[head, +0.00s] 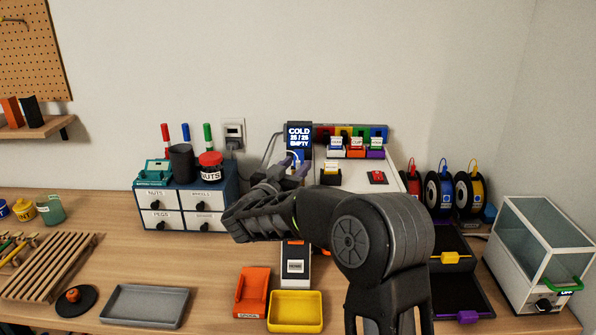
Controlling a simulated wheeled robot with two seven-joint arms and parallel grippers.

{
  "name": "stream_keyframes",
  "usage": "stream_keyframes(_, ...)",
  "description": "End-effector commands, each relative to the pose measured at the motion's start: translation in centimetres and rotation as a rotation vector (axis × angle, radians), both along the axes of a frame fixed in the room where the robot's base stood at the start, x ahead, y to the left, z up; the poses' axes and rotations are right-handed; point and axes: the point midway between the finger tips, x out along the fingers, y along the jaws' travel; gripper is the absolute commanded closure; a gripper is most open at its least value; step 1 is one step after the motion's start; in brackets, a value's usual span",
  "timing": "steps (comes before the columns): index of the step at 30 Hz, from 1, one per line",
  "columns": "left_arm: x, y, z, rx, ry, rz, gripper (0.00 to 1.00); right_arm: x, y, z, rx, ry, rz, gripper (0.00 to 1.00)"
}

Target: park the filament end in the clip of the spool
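Several dark filament spools stand at the back right: one with red (412,183), one with blue (440,191) and one with yellow (469,191). A short coloured strand sticks up from the top of each. Their clips are too small to make out. My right arm comes in from the bottom and reaches left. Its gripper (295,170) is in front of the printer's display (299,136), which reads COLD 25/25 EMPTY. A small pale curved strand shows just above the fingers. Whether they hold it is unclear. My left gripper is out of view.
A drawer unit (186,211) with cups and markers stands left of the printer. In front lie a grey tray (146,306), a yellow bin (295,311) and an orange holder (253,291). A glass-topped box (540,255) stands at right. Dark trays lie before the spools.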

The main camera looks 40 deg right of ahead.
Motion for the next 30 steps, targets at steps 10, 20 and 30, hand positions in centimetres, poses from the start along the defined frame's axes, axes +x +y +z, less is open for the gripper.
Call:
stream_keyframes(10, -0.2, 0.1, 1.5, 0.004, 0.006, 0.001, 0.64, 2.2, -3.9, 0.1, -0.001, 0.0, -0.001, 0.62)
stream_keyframes(20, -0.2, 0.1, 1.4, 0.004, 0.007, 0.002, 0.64, 2.3, -4.0, -0.1, -0.001, -0.001, 0.0, 0.62)
stream_keyframes(30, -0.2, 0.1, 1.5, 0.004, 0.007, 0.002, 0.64, 2.3, -4.0, -0.1, -0.001, -0.001, 0.0, 0.65)
